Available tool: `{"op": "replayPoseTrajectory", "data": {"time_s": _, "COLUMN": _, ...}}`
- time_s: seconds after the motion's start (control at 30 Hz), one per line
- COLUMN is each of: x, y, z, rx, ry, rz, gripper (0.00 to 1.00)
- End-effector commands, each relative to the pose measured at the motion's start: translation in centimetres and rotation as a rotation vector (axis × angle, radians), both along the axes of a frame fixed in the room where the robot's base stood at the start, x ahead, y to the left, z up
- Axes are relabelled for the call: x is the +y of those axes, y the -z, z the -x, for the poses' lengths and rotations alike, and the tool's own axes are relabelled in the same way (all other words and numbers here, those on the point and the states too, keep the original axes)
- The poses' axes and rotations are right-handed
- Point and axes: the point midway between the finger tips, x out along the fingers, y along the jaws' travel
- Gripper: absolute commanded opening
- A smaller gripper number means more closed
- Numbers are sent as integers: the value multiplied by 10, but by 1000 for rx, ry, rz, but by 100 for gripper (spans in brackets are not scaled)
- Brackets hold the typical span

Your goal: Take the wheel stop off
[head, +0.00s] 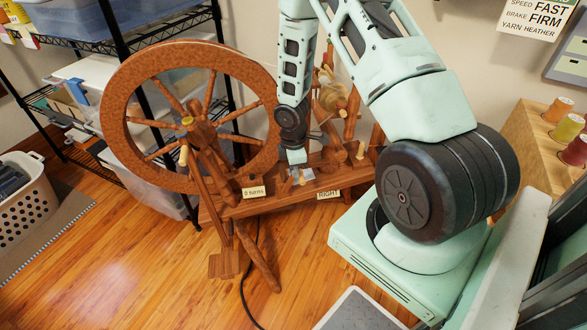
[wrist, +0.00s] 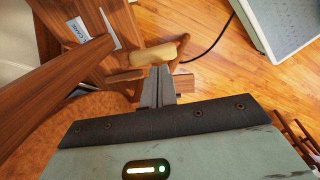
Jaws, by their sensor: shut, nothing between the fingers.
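A brown wooden spinning wheel (head: 112,112) stands on its slanted base (head: 240,207). A pale wooden knob (head: 183,155) shows at the left of the wheel and another (head: 360,150) on the right of the base. I cannot tell for sure which part is the wheel stop. My gripper (head: 301,179) is low over the base, right of the wheel. In the wrist view, my gripper (wrist: 159,72) is shut and empty. Its tips are close to a pale rounded wooden handle (wrist: 155,54) and a darker wooden peg (wrist: 125,76); whether they touch is unclear.
Labels read "0 turns" (head: 254,191) and "RIGHT" (head: 328,194). A sign (head: 537,17) reads speed fast, brake firm, yarn heather. A spool rack (head: 530,125) is right, wire shelving (head: 120,45) behind, a white basket (head: 25,205) left. A black cord (head: 245,285) crosses the floor.

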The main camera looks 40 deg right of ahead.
Motion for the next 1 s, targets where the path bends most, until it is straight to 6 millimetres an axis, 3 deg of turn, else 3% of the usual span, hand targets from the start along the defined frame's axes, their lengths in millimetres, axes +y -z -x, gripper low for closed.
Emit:
{"op": "replayPoseTrajectory", "data": {"time_s": 0.3, "x": 0, "y": -1, "z": 0, "rx": 0, "ry": 0, "rz": 0, "gripper": 0}}
{"op": "replayPoseTrajectory", "data": {"time_s": 0.47, "x": 7, "y": -10, "z": -5, "rx": 0, "ry": 0, "rz": 0, "gripper": 0}}
{"op": "replayPoseTrajectory", "data": {"time_s": 0.63, "x": 26, "y": -33, "z": -17, "rx": -1, "ry": -1, "rz": 0, "gripper": 0}}
{"op": "replayPoseTrajectory", "data": {"time_s": 1.0, "x": -4, "y": -100, "z": 2, "rx": -2, "ry": 6, "rz": 0, "gripper": 0}}
